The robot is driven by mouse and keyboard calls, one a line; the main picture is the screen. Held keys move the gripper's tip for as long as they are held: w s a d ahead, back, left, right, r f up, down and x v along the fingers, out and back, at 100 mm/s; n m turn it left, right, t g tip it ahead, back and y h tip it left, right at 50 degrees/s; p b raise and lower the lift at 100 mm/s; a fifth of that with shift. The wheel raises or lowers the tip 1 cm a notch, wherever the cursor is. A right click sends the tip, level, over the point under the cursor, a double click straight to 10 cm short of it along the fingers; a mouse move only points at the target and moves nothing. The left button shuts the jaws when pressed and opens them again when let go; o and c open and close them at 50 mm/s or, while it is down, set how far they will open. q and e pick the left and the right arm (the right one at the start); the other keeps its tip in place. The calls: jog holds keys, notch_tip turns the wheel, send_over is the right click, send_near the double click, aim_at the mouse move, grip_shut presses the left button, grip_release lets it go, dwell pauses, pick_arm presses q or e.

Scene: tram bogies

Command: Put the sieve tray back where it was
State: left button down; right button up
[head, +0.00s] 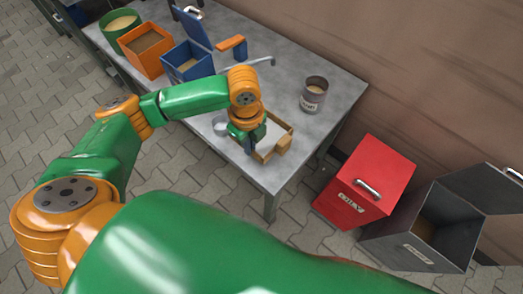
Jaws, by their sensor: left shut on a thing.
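The sieve tray appears to be the shallow wooden-framed tray with a pale grey inside (286,145), near the front right corner of the grey table (325,127). My left gripper (249,143) points down at the tray's left side and is shut on its rim, as far as I can see. The gripper and wrist hide part of the tray's left side. I cannot tell whether the tray rests on the table or is just above it. My right gripper is not in view.
A labelled grey can (313,94) stands behind the tray. Blue (188,70), orange (150,62) and green (114,35) containers and a blue-orange device (232,43) stand further left. A red bin (365,190) and an open dark bin (410,245) stand on the floor at right.

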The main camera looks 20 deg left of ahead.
aim_at(259, 145)
pick_arm(q)
jog(key=w+f, duration=0.1)
jog(key=f, duration=0.1)
jog(key=d+f, duration=0.1)
jog(key=f, duration=0.1)
jog(key=w+f+b, duration=0.1)
jog(key=f, duration=0.1)
jog(key=shift+w+d, duration=0.2)
jog(key=shift+w, duration=0.15)
jog(key=shift+f, duration=0.4)
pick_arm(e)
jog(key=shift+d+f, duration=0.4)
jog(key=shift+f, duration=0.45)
pick_arm(q)
jog(key=shift+f, duration=0.15)
jog(key=c, duration=1)
grip_release()
jog(key=shift+c, duration=0.2)
